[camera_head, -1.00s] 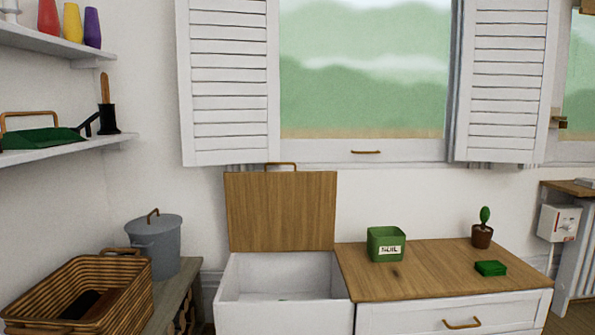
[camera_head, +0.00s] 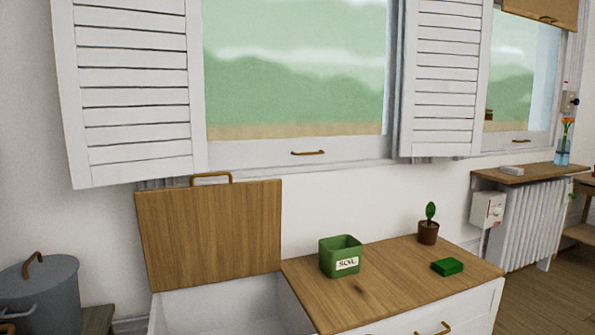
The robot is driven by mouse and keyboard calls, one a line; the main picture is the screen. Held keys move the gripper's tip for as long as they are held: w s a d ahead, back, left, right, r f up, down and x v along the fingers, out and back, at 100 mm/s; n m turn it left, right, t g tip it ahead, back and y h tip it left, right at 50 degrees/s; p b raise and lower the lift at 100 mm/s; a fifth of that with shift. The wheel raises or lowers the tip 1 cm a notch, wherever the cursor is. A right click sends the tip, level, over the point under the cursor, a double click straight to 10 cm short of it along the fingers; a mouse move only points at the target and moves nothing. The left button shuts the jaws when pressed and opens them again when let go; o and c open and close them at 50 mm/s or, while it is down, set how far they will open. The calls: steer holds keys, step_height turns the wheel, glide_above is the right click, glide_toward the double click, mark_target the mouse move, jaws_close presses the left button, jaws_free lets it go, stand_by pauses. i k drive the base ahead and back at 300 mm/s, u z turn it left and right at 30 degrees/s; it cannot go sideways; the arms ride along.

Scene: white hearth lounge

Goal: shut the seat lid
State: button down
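The seat lid (camera_head: 212,235) is a brown wooden panel with a copper-coloured handle (camera_head: 211,178) on its top edge. It stands open, roughly upright against the wall below the window. Under it is the white seat box (camera_head: 215,312), open at the top and cut off by the bottom of the picture. The inside shows only in part. My gripper is not in view.
Right of the opening, the wooden bench top (camera_head: 385,285) holds a green soil box (camera_head: 340,257), a potted cactus (camera_head: 429,226) and a small green block (camera_head: 447,266). A grey lidded pot (camera_head: 40,295) stands at left. A radiator (camera_head: 530,225) is at right.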

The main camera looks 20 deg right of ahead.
mark_target(192, 236)
steer(key=z, duration=0.2)
steer(key=i, duration=0.95)
steer(key=u, duration=0.25)
